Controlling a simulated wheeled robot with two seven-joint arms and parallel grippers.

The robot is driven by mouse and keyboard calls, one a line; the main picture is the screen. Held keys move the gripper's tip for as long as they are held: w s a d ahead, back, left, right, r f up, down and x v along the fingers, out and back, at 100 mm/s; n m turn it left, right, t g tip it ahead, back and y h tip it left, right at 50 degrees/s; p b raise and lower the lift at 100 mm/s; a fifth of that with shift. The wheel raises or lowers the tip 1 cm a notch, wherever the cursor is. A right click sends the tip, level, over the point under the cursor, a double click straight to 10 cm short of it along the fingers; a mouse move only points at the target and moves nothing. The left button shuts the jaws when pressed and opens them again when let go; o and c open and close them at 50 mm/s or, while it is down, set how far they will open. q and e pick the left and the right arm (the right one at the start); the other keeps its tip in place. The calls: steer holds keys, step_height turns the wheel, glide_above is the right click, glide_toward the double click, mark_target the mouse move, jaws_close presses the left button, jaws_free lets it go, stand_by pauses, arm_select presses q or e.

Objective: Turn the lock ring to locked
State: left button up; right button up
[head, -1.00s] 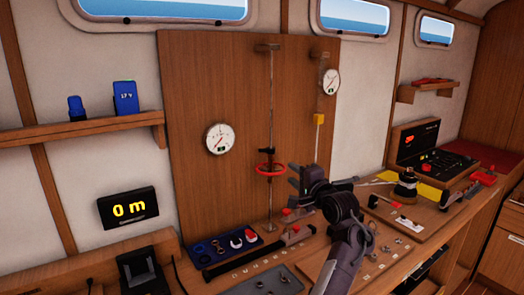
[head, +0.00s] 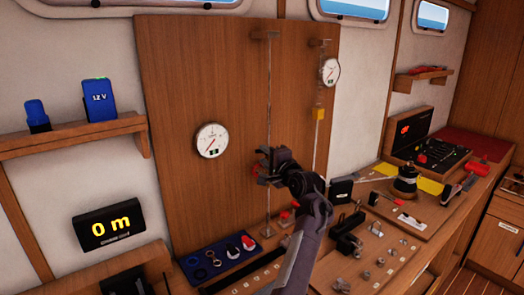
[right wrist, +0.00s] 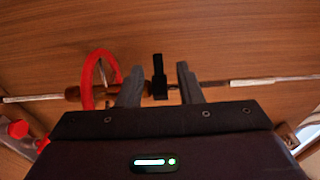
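A thin upright rod (head: 269,100) stands in front of the wooden panel. On it sit a red handwheel (head: 255,170) and a small black collar with a tab, which looks like the lock ring (right wrist: 159,78). In the head view my right gripper (head: 268,160) is at the rod and hides most of both. In the right wrist view the rod runs sideways, and my right gripper (right wrist: 159,86) is open with the black collar between its fingers, gaps showing on both sides. The red wheel (right wrist: 98,80) is just outside the left finger. No lock marking is legible. My left gripper is out of view.
A round gauge (head: 211,140) is on the panel left of the rod. A second gauge (head: 330,71) and a yellow block (head: 318,113) are on the right. A blue tray (head: 222,268) of small parts lies below. Loose fittings (head: 380,262) lie on the bench to the right.

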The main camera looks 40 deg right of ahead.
mark_target(259, 152)
steer(key=shift+x, duration=1.25)
steer(key=shift+w+f, duration=0.15)
steer(key=shift+w, duration=0.05)
steer(key=shift+s, duration=0.1)
jaws_close()
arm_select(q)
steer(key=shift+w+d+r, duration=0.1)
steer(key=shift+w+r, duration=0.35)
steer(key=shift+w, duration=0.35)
arm_select(e)
steer(key=m+h, duration=0.1)
steer(key=g+h, duration=0.1)
steer(key=shift+w+a+m+h, duration=0.1)
steer(key=shift+w+m+h, duration=0.2)
steer(key=shift+m+h, duration=0.1)
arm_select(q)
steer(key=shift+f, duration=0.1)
arm_select(e)
steer(key=shift+w+m+g+h, duration=0.2)
steer(key=shift+m+g+h, duration=0.3)
steer(key=shift+m+h, duration=0.45)
